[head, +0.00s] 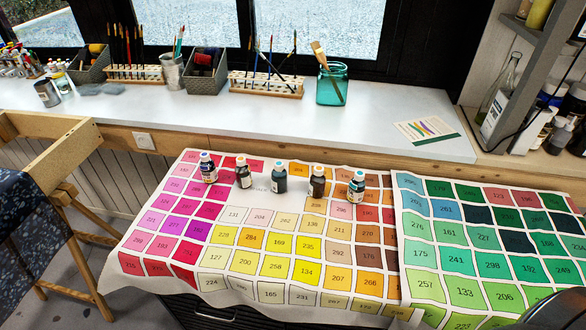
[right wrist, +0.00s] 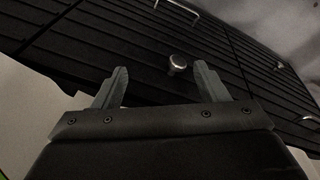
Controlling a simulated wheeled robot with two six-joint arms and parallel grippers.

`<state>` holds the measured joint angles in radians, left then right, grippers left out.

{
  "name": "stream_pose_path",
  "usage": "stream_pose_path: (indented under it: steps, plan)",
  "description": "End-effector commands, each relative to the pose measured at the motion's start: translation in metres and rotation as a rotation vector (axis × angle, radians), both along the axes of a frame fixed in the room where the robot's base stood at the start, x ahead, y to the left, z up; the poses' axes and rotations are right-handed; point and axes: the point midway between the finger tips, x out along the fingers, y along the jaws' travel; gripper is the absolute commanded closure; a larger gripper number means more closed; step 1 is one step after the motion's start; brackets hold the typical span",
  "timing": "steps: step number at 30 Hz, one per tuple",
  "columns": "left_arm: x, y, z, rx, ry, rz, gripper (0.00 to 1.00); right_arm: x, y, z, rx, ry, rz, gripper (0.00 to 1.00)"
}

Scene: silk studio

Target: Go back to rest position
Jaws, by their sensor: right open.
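My right gripper (right wrist: 158,88) shows in the right wrist view with its two grey fingers spread apart and nothing between them. Behind the fingers is a dark ribbed surface with a small round metal knob (right wrist: 178,64). I cannot tell how far the knob is from the fingertips. Neither gripper shows in the head view, and my left gripper is not in view.
A table with a colour-chart cloth (head: 211,284) stands in front, with several small dye bottles (head: 280,179) in a row. Behind it, a white counter (head: 240,120) holds brush racks and a teal jar (head: 332,84). A wooden frame (head: 50,160) stands left, shelves right.

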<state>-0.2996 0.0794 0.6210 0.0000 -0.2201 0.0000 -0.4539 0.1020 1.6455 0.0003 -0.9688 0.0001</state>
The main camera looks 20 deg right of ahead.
Motion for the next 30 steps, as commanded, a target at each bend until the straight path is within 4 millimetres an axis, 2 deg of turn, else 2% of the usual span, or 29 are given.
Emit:
stream_pose_path:
  steps: [1,6,12,15,21,25,30]
  plan:
    - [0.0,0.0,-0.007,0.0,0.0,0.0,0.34,-0.008,0.0,-0.028,0.004,0.017,-0.001,0.33]
    - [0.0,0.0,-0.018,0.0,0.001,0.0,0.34,-0.036,0.001,-0.095,0.012,0.046,-0.001,0.33]
    - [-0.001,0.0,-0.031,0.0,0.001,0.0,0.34,-0.081,0.005,-0.163,0.023,0.08,0.0,0.33]
    - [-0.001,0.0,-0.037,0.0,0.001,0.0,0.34,-0.106,0.007,-0.189,0.028,0.096,0.0,0.33]
    - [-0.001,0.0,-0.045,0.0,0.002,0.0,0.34,-0.144,0.012,-0.219,0.035,0.117,0.002,0.33]
    - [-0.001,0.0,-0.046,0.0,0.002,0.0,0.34,-0.156,0.013,-0.226,0.036,0.123,0.002,0.33]
    - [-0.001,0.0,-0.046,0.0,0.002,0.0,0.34,-0.158,0.014,-0.226,0.036,0.123,0.002,0.33]
